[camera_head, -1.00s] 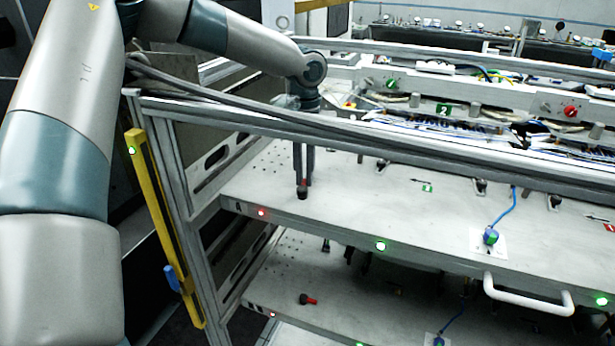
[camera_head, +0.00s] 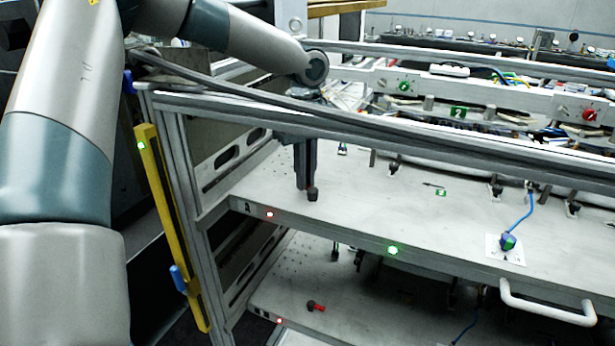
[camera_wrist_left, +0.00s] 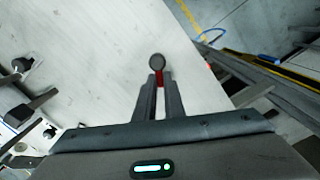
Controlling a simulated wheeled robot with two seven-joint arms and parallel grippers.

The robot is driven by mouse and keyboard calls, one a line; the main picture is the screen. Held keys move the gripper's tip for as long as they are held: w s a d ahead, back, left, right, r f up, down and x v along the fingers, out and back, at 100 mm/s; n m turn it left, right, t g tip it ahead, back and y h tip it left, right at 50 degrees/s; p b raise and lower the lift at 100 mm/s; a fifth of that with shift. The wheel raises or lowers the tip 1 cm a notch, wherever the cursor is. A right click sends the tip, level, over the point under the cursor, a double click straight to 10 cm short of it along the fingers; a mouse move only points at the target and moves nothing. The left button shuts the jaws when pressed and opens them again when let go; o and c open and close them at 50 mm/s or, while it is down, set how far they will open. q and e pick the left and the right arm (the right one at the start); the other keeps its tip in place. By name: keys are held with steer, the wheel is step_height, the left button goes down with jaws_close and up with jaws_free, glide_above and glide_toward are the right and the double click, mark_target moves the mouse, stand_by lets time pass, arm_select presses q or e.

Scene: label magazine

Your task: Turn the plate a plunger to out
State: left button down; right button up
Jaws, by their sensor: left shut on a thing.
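The upper shelf plate (camera_head: 420,215), with an "A" mark at its left front corner, carries a plunger with a dark round knob (camera_head: 312,194). In the left wrist view the plunger shows as a dark knob (camera_wrist_left: 157,61) with a short red part (camera_wrist_left: 160,78) beside it. My left gripper (camera_head: 306,178) points down from above and is shut on the plunger, its two fingers close together at the red part. The knob sticks out past the fingertips. The plunger's base is hidden by the fingers. My right gripper is in neither view.
A frame rail (camera_head: 370,142) crosses above the plate, close to my left arm. A red light (camera_head: 270,213) and a green light (camera_head: 393,250) sit on the plate's front edge. A lower shelf holds another red-and-black plunger (camera_head: 316,307). A white handle (camera_head: 545,309) sticks out at right.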

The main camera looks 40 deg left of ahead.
arm_select(q)
steer(key=shift+r, duration=0.1)
stand_by(0.4)
steer(key=c, duration=1.8)
jaws_free()
steer(key=shift+c, duration=0.2)
steer(key=shift+r, duration=0.3)
step_height(320, 180, up, 17)
steer(key=b, duration=0.4)
steer(key=shift+f, duration=0.15)
